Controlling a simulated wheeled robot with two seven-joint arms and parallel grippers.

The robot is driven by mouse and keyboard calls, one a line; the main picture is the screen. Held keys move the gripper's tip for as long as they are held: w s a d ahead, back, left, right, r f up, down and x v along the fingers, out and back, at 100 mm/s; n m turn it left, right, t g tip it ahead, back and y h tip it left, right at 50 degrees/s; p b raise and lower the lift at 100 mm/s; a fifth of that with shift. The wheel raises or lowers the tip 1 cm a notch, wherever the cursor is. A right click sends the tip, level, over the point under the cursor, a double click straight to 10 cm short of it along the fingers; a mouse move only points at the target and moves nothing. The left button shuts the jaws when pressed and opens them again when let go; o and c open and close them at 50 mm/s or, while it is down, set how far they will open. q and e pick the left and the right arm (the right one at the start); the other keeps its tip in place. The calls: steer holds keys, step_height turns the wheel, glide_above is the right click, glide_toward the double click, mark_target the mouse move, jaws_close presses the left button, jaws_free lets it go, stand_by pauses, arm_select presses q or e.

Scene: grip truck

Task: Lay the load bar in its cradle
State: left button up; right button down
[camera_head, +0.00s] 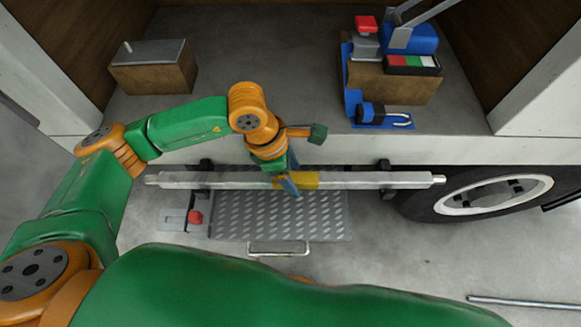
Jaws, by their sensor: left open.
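The load bar (375,180) is a long grey square bar with a yellow band (310,180) near its middle. It lies level across the truck's rear, just below the bed edge. Its cradle shows as two dark brackets, a left one (206,165) and a right one (384,165); the bar lies across both, though its exact seating is hard to tell. My left gripper (290,187) is open at the bar's yellow band, its blue finger in front of the bar; the other finger is largely hidden. My right gripper is not in view.
A diamond-plate step (280,215) with a handle is below the bar, with a red-knobbed latch (195,217) at its left. A wooden box (153,68) and a crate with blue gear (400,85) stand on the bed. A wheel (480,196) is at right; a rod (520,302) lies on the floor.

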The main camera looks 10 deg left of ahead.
arm_select(q)
steer(key=v, duration=1.2)
steer(key=shift+s, duration=0.1)
